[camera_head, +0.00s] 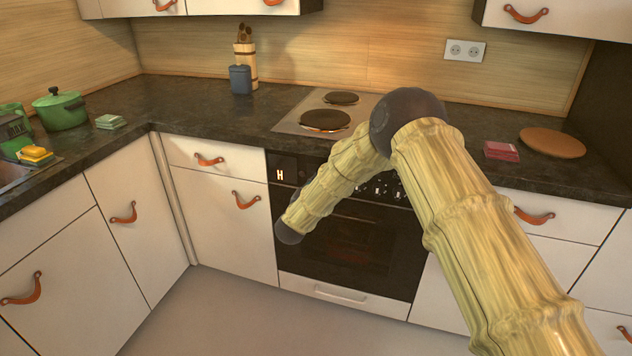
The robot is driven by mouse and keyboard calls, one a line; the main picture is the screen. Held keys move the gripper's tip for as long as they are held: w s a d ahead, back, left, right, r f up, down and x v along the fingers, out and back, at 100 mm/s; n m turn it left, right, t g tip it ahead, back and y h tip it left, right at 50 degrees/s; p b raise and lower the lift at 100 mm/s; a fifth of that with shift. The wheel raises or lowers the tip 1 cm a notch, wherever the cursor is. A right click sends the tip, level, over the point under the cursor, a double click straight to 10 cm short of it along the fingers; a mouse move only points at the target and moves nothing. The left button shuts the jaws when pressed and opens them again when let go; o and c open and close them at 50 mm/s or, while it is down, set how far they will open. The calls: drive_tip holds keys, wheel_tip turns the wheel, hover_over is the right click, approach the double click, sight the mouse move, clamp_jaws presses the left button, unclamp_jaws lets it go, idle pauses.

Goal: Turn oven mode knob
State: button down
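The black oven (395,255) is built in under the hob in the middle of the picture. Its control panel has a lit display (281,175) at the left. Several small knobs (376,190) show to the right of my forearm, too small to tell which is the mode knob or how each is turned. My forearm crosses in front of the panel and hides its middle part. The forearm ends in a dark joint in front of the oven's left edge. My gripper's fingers do not show.
The hob (302,121) lies above the oven. The oven's handle bar is partly behind my arm. Drawers with leather pulls (246,200) flank the oven. A red box (501,151) and round board (552,142) lie on the right counter. The floor (235,315) in front is clear.

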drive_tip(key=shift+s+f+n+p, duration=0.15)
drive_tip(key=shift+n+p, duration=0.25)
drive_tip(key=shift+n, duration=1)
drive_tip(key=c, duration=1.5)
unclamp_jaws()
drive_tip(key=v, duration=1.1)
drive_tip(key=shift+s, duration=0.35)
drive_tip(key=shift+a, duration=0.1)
